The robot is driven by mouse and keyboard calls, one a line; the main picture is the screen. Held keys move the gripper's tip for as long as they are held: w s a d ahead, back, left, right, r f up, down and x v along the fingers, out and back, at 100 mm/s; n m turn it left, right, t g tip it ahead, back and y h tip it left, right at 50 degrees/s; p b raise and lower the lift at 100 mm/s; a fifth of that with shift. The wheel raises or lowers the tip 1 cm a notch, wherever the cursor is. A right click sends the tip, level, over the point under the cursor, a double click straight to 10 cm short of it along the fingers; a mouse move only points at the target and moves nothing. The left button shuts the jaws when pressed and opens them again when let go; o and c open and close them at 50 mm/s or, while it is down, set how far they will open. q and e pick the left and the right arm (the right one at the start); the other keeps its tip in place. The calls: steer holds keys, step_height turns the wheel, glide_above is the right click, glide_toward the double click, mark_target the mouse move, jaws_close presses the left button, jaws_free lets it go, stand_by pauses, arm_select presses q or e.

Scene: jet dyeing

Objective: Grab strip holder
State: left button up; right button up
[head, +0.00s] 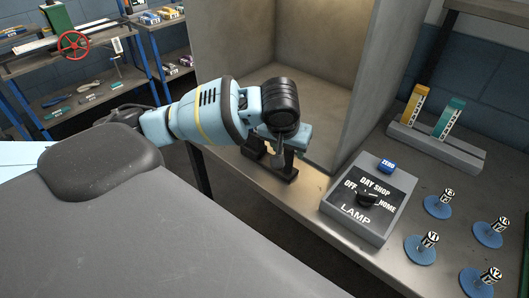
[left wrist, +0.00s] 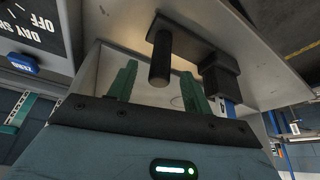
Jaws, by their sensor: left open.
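A small black stand, which I take for the strip holder (head: 253,146), has a flat base on the front of the bench, partly hidden by my left gripper. My left gripper (head: 279,153) is just above it, pointing down. In the left wrist view, the stand (left wrist: 195,38) shows a flat plate, a round peg and a square block. My green fingers (left wrist: 156,85) are apart, and the peg appears between their tips. I cannot tell whether they touch it. My right gripper is not in view.
The grey lamp switch box (head: 343,222) with a blue ZERO button (head: 386,166) stands right of the stand. Behind it, a grey rack (head: 443,148) bears a yellow and a teal strip. Several blue discs with labelled posts (head: 438,206) stand at right. The open booth (head: 330,110) rises behind.

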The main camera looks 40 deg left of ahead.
mark_target(289, 155)
arm_select(q)
steer(key=shift+x, duration=2.55)
steer(key=shift+w, duration=0.1)
jaws_close()
